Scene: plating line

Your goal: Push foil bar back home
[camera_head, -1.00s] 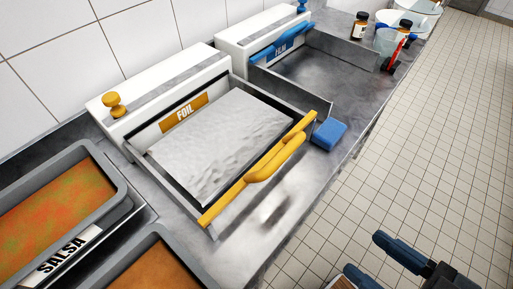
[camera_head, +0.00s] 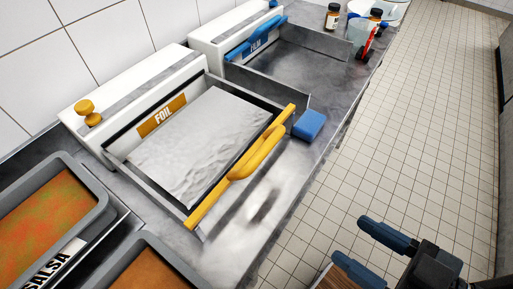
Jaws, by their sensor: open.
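The foil dispenser (camera_head: 138,84) stands at the back of the steel counter. Its tray is pulled out toward the counter's front, with a sheet of silver foil (camera_head: 200,146) lying across it. The yellow foil bar (camera_head: 257,153), with a curved handle, runs along the tray's front edge, away from the orange FOIL label (camera_head: 162,116). My gripper (camera_head: 372,250) is at the lower right, over the floor. Its blue fingers are apart, with nothing seen between them. It is well clear of the bar.
The film dispenser (camera_head: 218,38) with a blue bar (camera_head: 252,45) stands behind. A blue block (camera_head: 309,124) sits by the foil bar's far end. Salsa pans (camera_head: 92,217) are at the left. Bottles (camera_head: 333,17) stand at the far end. The tiled floor (camera_head: 430,130) is open.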

